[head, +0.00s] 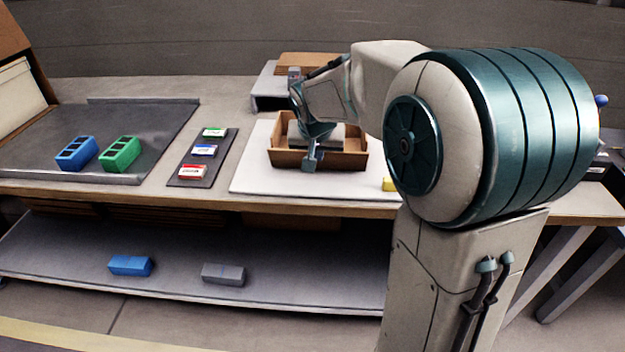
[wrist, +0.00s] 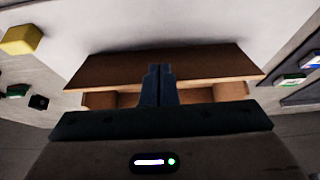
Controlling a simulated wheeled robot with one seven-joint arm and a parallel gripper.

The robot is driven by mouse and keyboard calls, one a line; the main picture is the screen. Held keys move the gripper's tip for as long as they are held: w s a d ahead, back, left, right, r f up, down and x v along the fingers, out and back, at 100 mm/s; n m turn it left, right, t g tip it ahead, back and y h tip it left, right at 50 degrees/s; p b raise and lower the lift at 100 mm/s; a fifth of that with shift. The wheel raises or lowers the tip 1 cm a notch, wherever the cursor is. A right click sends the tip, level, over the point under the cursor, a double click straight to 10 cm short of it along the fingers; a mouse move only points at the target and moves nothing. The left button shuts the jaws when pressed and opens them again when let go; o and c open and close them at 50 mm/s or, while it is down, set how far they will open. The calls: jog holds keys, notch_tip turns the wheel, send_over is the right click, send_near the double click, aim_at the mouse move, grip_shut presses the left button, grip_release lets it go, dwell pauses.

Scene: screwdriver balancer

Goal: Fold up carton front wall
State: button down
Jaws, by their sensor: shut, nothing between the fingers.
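The open brown carton (head: 352,160) stands on a white board, with a grey item (head: 338,131) inside. Its front wall (head: 285,158) faces my body; in the wrist view this wall (wrist: 205,66) is a broad brown panel. It looks raised or leaning, but I cannot tell its exact angle. My gripper (head: 311,163) points down at the front wall, near its middle. In the wrist view the shut, empty fingers (wrist: 159,70) overlap the panel. I cannot tell whether they touch it. My gripper hides part of the carton's inside.
A yellow block (head: 389,184) lies right of the carton, also in the wrist view (wrist: 21,40). Left are a dark tray (head: 208,165) with coloured labelled pieces, and blue (head: 77,153) and green (head: 120,153) holders. A grey stand (head: 265,88) is behind. The white board's left front (head: 250,180) is clear.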

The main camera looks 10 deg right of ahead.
jog(key=shift+w+d+r, duration=0.1)
jog(key=shift+w+r, duration=0.05)
jog(key=shift+w, duration=0.25)
jog(key=shift+s+a, duration=0.25)
jog(key=shift+s, duration=0.5)
notch_tip(320, 180, up, 7)
jog(key=p, duration=0.4)
jog(key=shift+a, duration=0.1)
dwell(0.4)
